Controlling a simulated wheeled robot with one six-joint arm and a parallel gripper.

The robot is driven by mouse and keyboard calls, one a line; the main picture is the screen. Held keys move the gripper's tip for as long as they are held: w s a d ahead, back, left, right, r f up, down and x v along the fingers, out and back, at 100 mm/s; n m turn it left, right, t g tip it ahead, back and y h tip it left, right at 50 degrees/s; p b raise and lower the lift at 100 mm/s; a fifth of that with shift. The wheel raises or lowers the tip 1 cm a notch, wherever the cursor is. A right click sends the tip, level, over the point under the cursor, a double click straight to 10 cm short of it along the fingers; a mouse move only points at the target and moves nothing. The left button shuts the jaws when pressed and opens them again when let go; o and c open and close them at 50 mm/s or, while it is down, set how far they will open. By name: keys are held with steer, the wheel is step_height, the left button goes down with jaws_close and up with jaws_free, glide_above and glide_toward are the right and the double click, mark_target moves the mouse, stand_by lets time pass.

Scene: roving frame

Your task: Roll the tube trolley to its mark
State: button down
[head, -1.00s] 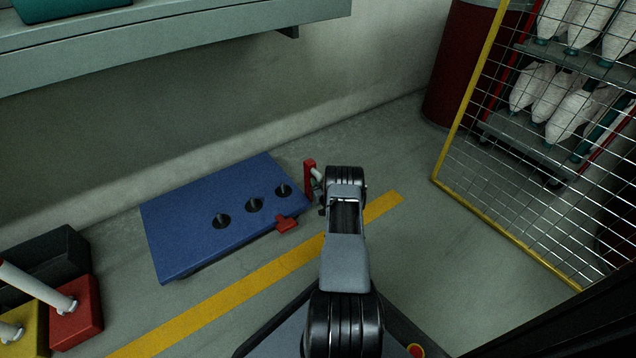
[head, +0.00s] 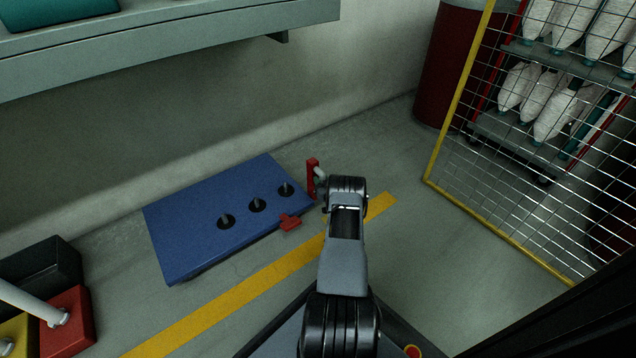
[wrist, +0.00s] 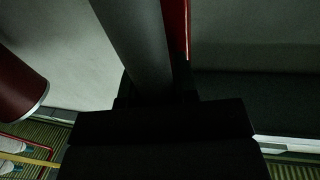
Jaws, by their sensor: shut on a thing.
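The tube trolley is a low blue deck (head: 190,230) with several dark pegs standing in round holes and a red tab at its front edge. A red upright (head: 311,178) with a pale grey bar stands at its right end. My gripper (head: 322,188) is at that bar, partly hidden behind my wrist. In the wrist view a thick grey bar (wrist: 135,40) runs into the dark jaws, with the red upright (wrist: 180,25) beside it. The jaws are shut on the handle bar. I cannot make out a distinct mark for the trolley.
A yellow floor line (head: 235,288) runs in front of the trolley. A yellow-framed mesh panel (head: 500,190) stands right, with a rack of white spools behind. A dark red drum (head: 445,70) stands at the back.

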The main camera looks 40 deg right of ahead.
steer(key=shift+s+d, duration=0.15)
steer(key=shift+d, duration=0.65)
steer(key=shift+s+d, duration=0.15)
steer(key=shift+d, duration=0.6)
steer(key=shift+c, duration=2.4)
jaws_free()
steer(key=p+v, duration=0.4)
steer(key=v, duration=0.3)
